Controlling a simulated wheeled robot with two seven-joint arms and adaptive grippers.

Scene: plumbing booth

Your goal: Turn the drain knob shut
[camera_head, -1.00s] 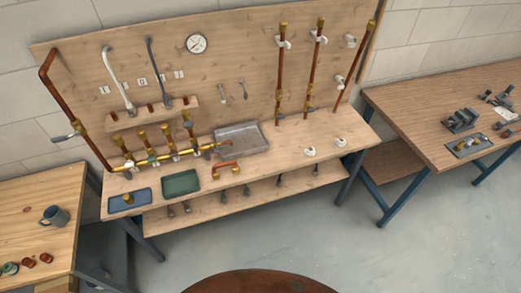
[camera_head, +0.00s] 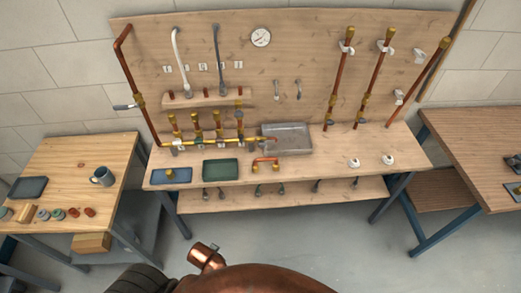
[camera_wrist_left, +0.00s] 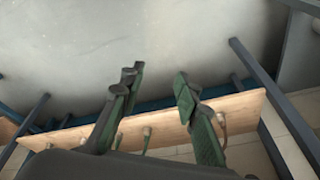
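A brass manifold (camera_head: 205,142) runs along the back of the workbench, with several upright brass and copper stubs on it. Small valve handles sit along it, too small to tell which is the drain knob or how it is turned. A grey fitting (camera_head: 252,146) is at its right end, beside the metal tray (camera_head: 287,127). A grey lever (camera_head: 125,107) sticks out left from the tall copper pipe (camera_head: 128,70). My left gripper (camera_wrist_left: 156,84) is open and empty in the left wrist view, above the floor near a wooden shelf. My right gripper is not in view.
A blue tray (camera_head: 157,181), a green tray (camera_head: 220,179) and a copper pipe piece with brass ends (camera_head: 266,160) lie on the front of the bench. A side table at left holds a mug (camera_head: 102,176). Another table (camera_head: 470,150) stands at right.

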